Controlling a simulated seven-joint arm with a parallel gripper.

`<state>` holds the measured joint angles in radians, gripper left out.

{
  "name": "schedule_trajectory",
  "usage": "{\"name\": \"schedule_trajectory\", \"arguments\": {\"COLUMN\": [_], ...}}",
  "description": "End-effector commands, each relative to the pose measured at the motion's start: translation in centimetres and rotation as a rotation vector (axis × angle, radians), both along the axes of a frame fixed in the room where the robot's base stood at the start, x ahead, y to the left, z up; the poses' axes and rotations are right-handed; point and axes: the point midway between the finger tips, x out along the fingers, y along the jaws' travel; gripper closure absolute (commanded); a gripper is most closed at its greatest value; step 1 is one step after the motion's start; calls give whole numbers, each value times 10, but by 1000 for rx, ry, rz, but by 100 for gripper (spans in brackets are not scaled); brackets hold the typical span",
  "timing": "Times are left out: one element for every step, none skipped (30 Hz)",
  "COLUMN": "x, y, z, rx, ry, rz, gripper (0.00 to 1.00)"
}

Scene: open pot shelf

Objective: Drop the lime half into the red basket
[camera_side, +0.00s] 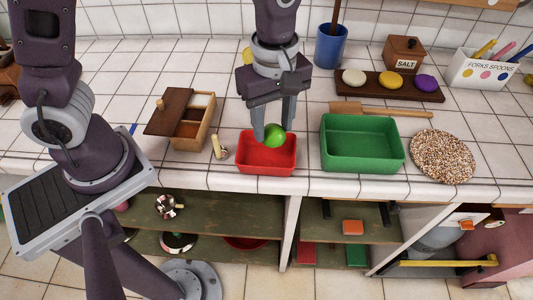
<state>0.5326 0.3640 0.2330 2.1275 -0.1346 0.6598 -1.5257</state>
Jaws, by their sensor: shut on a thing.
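The lime half (275,135) is a bright green rounded piece held between the fingertips of my gripper (271,130). My gripper points down and is shut on it. The red basket (266,168) is a small open rectangular container on the tiled counter near its front edge. The lime half appears above the far part of the red basket's opening. I cannot tell its exact height over the basket. Part of the basket's far rim is hidden behind the lime half and the fingers.
A larger green basket (362,168) stands just right of the red one. A wooden box (191,133) with a dark lid (168,111) and a small pale peg-like object (219,147) are to its left. A wooden spatula (375,109) and a speckled round mat (442,156) lie farther right.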

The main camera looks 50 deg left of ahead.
Motion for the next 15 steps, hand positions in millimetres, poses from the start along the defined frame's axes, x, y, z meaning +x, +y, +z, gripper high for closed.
{"name": "schedule_trajectory", "arguments": {"x": [-1,0,-1,-1,-1,-1,0,0,0,0,0,0,0,0,0], "y": [1,1,1,1,1,1,1,1,1,1,0,0,0,0,0], "z": [-7,-12,-18,-23,-27,-33,-37,-40,-44,-46,-48,-50,-51,-52,-52], "rx": [2,2,2,2,2,1,2,2,2,2,1,0,0,0,0], "ry": [4,4,5,5,4,4,4,4,3,3,2,1,0,0,0], "rz": [1,2,2,2,1,1,1,1,1,1,1,0,0,0,0], "gripper": [95,95,95,95,95,95,95,95,95,95,95,95,95,95,95]}}
